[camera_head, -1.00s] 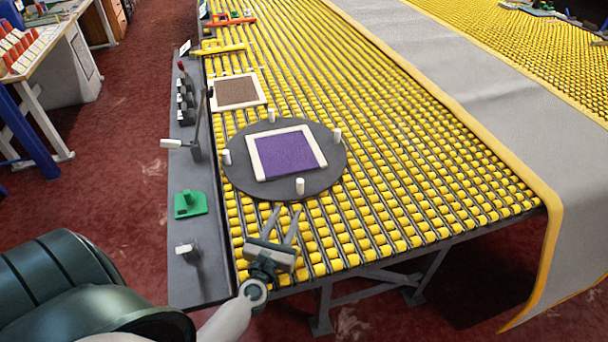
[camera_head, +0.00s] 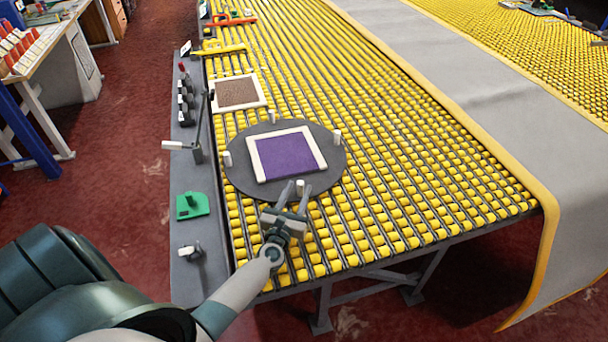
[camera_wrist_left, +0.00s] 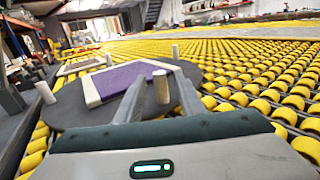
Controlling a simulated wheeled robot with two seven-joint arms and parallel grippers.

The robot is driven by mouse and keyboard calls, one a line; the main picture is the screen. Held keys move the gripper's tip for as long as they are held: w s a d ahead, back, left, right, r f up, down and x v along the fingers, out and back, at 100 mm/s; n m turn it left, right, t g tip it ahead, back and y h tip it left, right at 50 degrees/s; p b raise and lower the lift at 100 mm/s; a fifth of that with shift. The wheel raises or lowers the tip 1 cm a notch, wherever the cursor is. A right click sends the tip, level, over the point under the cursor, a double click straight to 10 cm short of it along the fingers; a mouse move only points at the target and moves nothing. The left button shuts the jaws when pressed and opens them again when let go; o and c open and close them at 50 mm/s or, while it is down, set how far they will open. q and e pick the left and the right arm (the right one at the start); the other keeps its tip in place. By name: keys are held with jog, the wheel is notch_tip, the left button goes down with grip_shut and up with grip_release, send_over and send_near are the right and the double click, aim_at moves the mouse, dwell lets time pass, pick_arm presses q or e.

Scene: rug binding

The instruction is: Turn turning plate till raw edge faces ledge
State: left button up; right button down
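The turning plate (camera_head: 236,178) is a dark grey disc with several white upright pegs near its rim, lying on the yellow rollers. A purple rug piece (camera_head: 287,157) lies flat on it. Cream binding shows on its left, far and right sides; its near side looks unbound, facing the table's near end. The grey ledge (camera_head: 188,225) runs along the left. My left gripper (camera_head: 299,190) is open at the plate's near rim, its fingers either side of the near peg (camera_head: 299,184). The wrist view shows this peg (camera_wrist_left: 161,87) between the fingertips; contact is unclear. My right gripper is out of view.
A brown bound rug piece (camera_head: 237,92) lies beyond the plate. A lever with a white handle (camera_head: 175,145) and a green block (camera_head: 192,206) are on the ledge. Yellow (camera_head: 218,47) and orange (camera_head: 230,20) tools lie farther back. Rollers right of the plate are clear.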

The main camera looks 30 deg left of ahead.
pick_arm(q)
jog(key=x, duration=0.7)
jog(key=shift+c, duration=0.6)
jog(key=shift+s, duration=0.1)
grip_shut()
